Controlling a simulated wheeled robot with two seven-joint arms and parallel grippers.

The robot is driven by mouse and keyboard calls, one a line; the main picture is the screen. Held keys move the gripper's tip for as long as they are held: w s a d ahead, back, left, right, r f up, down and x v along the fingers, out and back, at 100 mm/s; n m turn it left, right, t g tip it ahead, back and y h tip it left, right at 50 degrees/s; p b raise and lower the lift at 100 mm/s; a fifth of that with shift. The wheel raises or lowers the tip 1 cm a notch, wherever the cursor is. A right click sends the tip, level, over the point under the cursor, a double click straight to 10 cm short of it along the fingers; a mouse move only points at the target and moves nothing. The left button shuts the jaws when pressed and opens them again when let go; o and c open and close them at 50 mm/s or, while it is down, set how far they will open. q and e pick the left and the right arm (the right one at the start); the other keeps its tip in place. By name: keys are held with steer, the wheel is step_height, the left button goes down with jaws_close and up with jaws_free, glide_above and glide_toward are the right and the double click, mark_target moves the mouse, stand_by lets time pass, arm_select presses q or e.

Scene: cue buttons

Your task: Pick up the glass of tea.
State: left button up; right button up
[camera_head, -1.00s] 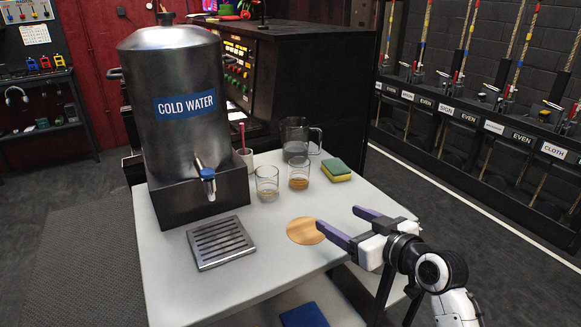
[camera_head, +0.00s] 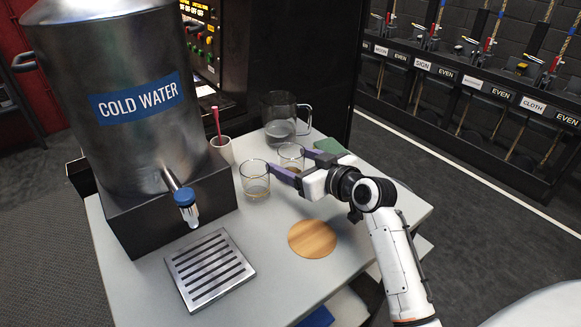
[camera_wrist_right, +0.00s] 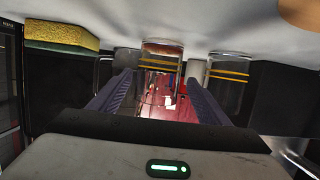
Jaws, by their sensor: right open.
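Two clear glasses stand upright on the table. In the wrist view, which looks inverted, the amber glass (camera_wrist_right: 162,52) shows between and beyond the fingers. The other glass (camera_wrist_right: 229,72) is beside the right-hand finger. I cannot tell whether a finger touches either glass. My left gripper is out of view.
A cold water dispenser (camera_head: 135,140) and metal drip tray (camera_head: 210,268) are at left. A cup with a pink stick (camera_head: 222,149) and a pitcher (camera_head: 280,122) stand behind the glasses. A green-topped sponge (camera_head: 330,146) is right of them. A round wooden coaster (camera_head: 312,238) lies bare in front.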

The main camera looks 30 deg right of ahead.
mark_target(284, 154)
steer(key=x, duration=0.5)
steer(key=shift+w+d+r, duration=0.15)
steer(key=shift+w+r, duration=0.05)
steer(key=shift+r, duration=0.1)
steer(key=c, duration=1.2)
